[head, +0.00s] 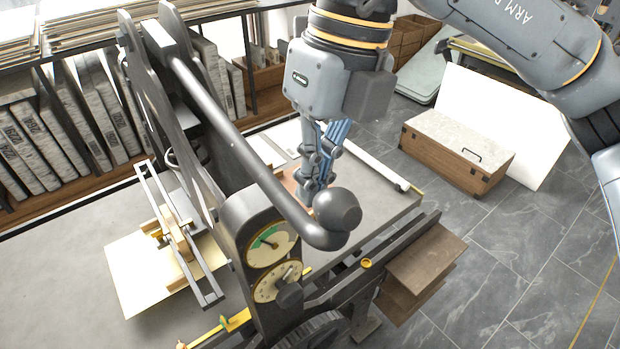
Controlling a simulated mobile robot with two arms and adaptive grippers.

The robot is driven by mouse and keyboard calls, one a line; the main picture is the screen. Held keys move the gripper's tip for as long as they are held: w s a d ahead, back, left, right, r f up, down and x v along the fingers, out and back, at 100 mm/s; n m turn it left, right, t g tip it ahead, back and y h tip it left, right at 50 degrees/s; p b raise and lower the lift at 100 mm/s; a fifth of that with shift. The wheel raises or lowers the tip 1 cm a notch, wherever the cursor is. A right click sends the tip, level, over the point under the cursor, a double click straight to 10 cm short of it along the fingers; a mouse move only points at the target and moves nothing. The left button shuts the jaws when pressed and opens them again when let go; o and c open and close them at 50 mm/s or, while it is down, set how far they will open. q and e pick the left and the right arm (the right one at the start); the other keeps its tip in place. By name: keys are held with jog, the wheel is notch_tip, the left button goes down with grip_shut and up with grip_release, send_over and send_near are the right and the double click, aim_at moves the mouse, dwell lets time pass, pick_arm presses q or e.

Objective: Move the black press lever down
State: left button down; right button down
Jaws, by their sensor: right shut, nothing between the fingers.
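The black press lever (235,137) is a long dark bar with a round ball knob (338,210) at its lower end. It slopes from the top of the press frame at the upper left down to the knob, just above two round gauges (272,243). My right gripper (308,196) points down right behind the knob, its fingers shut and empty. The knob hides part of the fingertips, and I cannot tell whether they touch it. My left gripper is out of view.
The press bed (376,197) lies behind the gripper. Shelves of grey stone slabs (40,145) stand at the back left. A wooden chest (450,160) and a white panel (505,118) stand on the tiled floor at the right. Brown wooden steps (425,262) jut out from the press's right side.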

aim_at(310, 218)
jog(key=shift+s+f, duration=0.15)
jog(key=shift+f, duration=0.8)
jog(key=shift+a, duration=0.1)
jog(key=shift+t+y, duration=0.3)
jog(key=b+x, duration=0.2)
jog(key=b, duration=0.1)
jog(key=b+x, duration=0.2)
jog(key=shift+w+d+f, duration=0.2)
jog(key=shift+d, duration=0.15)
jog(key=shift+s+d+f, duration=0.15)
jog(key=shift+s+f, duration=0.05)
jog(key=shift+s, duration=0.1)
jog(key=shift+w, duration=0.1)
